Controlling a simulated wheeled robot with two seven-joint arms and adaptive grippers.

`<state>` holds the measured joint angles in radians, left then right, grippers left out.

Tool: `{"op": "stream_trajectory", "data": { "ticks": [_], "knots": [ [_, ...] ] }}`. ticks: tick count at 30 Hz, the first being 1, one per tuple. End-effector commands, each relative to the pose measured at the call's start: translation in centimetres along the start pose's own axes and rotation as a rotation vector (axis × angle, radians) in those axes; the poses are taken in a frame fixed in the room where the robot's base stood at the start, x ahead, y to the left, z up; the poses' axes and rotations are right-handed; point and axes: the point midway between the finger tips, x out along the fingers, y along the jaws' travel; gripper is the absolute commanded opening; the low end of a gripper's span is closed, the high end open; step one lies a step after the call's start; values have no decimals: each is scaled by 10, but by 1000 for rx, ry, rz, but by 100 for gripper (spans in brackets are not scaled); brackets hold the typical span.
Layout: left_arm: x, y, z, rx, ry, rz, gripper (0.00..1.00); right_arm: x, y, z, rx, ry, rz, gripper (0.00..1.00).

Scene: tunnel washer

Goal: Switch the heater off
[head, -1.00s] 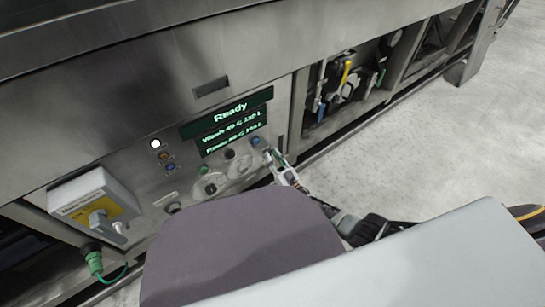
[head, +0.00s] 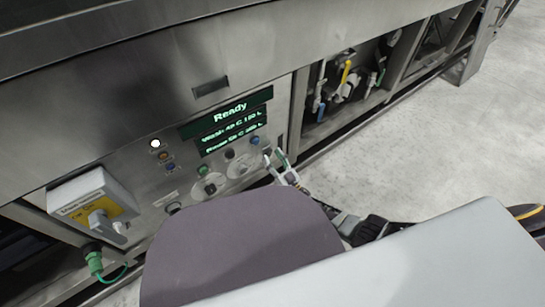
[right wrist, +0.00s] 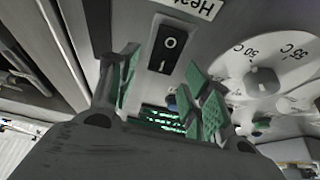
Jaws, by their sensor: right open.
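In the right wrist view, a black rocker switch (right wrist: 168,46) marked O and I sits on the steel panel. Beside it is a white label (right wrist: 198,6), cut off, that reads "Heat". I cannot tell which side of the rocker is pressed in. My right gripper (right wrist: 162,88) is open, with green finger pads; the switch shows beyond and between its fingers, apparently untouched. In the head view, my right gripper (head: 279,162) is at the lower right of the control panel, and I cannot make out the switch there. My left gripper is not in view.
A white temperature dial (right wrist: 265,78) lies right of the switch. In the head view, a lit display (head: 230,122) reads "Ready", with a blue button (head: 255,140) below it. A grey box with a yellow label (head: 92,203) juts out at the left. Open floor lies right.

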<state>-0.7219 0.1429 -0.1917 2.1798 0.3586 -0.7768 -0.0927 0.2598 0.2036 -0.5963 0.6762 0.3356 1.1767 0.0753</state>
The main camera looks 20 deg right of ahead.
Motion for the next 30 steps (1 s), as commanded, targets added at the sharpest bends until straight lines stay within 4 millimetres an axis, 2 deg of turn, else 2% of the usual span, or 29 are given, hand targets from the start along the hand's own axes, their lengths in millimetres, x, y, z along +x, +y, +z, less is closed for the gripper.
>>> {"op": "stream_trajectory", "data": {
  "ticks": [7, 21, 30],
  "knots": [
    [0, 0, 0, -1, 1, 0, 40, -27, 0, 1, -1, -3, 0, 48],
    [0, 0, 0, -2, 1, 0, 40, -94, 0, 1, -1, -3, 1, 48],
    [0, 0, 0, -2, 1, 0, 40, -112, 1, 0, -1, -1, 0, 48]
  ]
}}
